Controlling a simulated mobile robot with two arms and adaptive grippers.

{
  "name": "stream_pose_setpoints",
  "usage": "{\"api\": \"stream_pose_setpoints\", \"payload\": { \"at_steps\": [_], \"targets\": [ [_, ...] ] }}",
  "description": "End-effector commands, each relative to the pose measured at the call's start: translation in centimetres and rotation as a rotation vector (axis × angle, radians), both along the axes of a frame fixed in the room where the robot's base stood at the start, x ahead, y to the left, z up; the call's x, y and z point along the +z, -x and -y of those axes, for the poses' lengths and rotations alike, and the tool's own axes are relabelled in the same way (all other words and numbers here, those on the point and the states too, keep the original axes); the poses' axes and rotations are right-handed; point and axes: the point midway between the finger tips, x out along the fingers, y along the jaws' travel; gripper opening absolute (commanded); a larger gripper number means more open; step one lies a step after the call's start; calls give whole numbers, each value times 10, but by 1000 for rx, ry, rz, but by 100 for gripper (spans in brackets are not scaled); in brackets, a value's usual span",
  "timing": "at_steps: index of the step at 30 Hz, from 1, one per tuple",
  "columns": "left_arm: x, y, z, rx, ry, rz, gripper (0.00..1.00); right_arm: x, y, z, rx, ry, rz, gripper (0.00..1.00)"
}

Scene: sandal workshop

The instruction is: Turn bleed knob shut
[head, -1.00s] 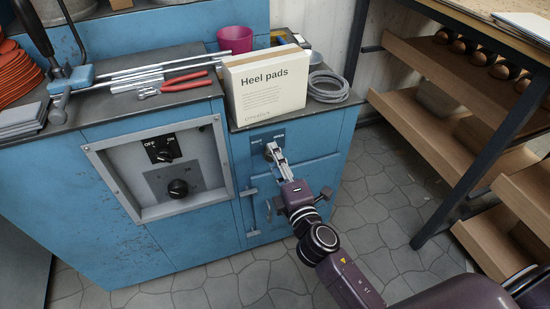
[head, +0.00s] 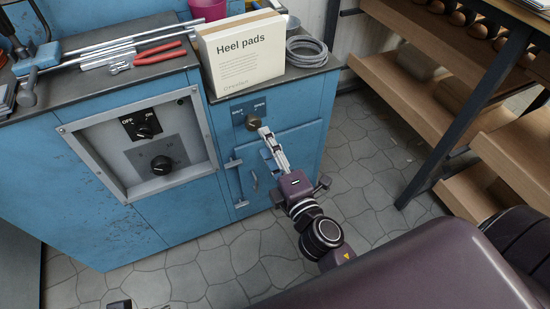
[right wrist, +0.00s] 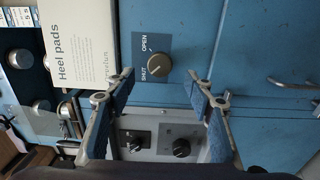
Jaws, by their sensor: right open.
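The bleed knob (head: 253,123) is a small round brownish knob on a dark plate marked SHUT and OPEN, high on the blue cabinet front. It also shows in the right wrist view (right wrist: 159,66), with a pale mark on its face; I cannot tell for sure which label the mark points to. My right gripper (head: 264,132) is just below and right of the knob in the head view. In the right wrist view my right gripper (right wrist: 163,80) is open and empty, with its fingers spread and the knob ahead of the gap, apart from both fingertips.
A recessed panel (head: 107,177) with an OFF/ON switch and a dark dial lies left of the knob. The Heel pads box (head: 240,50) and a grey cable coil (head: 307,52) stand on the top above. A wooden shelf rack (head: 415,90) is at the right, with bare floor between.

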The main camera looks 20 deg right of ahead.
Motion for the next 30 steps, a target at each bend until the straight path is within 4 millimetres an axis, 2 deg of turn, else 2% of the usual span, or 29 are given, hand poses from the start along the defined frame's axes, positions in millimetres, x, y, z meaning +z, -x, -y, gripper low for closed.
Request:
{"api": "stream_pose_setpoints", "payload": {
  "at_steps": [3,10,16,30],
  "targets": [
    [0,0,0,0,0,0,44,-2,22,2,-5,-4,-6,49],
    [0,0,0,0,0,0,44,0,44,2,-2,-4,-1,49],
    [0,0,0,0,0,0,44,0,50,2,-1,0,-1,49],
    [0,0,0,0,0,0,44,0,50,2,-1,-1,-1,49]
  ]
}}
